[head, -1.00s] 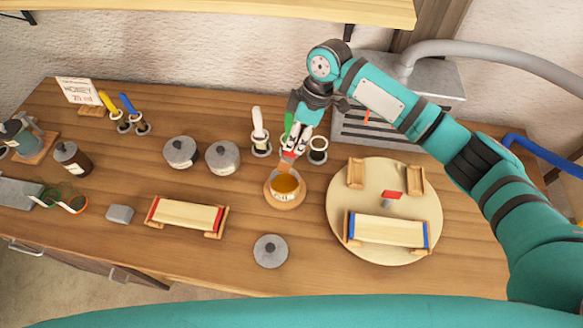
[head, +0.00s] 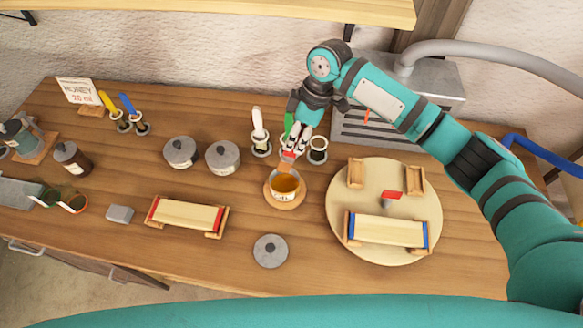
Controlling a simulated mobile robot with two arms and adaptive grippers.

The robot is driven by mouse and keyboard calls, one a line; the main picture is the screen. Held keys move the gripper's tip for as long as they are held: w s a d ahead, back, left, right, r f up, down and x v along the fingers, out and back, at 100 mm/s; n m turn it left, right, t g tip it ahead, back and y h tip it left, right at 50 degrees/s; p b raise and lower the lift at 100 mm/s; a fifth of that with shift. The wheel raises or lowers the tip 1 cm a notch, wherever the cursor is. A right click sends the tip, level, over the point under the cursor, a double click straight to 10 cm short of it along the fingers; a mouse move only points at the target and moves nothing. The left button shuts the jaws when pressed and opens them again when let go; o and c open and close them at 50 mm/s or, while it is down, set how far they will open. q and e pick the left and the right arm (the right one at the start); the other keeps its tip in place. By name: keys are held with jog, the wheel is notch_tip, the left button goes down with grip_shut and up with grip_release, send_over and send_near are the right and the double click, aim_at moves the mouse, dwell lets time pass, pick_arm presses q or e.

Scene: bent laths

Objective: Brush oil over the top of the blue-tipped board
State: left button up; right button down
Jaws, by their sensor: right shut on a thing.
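The blue-tipped board (head: 388,230) lies across holders near the front of a round turntable (head: 338,185). It is pale wood with blue ends. My right gripper (head: 293,147) is shut on a brush (head: 288,157) with a green handle sticking up and a reddish lower part. The brush points down just behind and above the pot of amber oil (head: 285,184). I cannot tell whether the bristle tip touches the pot. The pot stands on a round wooden coaster, left of the turntable. My left gripper is not in view.
A red-tipped board (head: 187,214) rests on holders at left. A white-handled brush (head: 258,128) stands in a holder.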

notch_tip(320, 180, up, 3)
jog(key=p, duration=0.2)
jog(key=shift+f+p, duration=0.15)
jog(key=shift+p, duration=0.2)
jog(key=shift+r, duration=0.65)
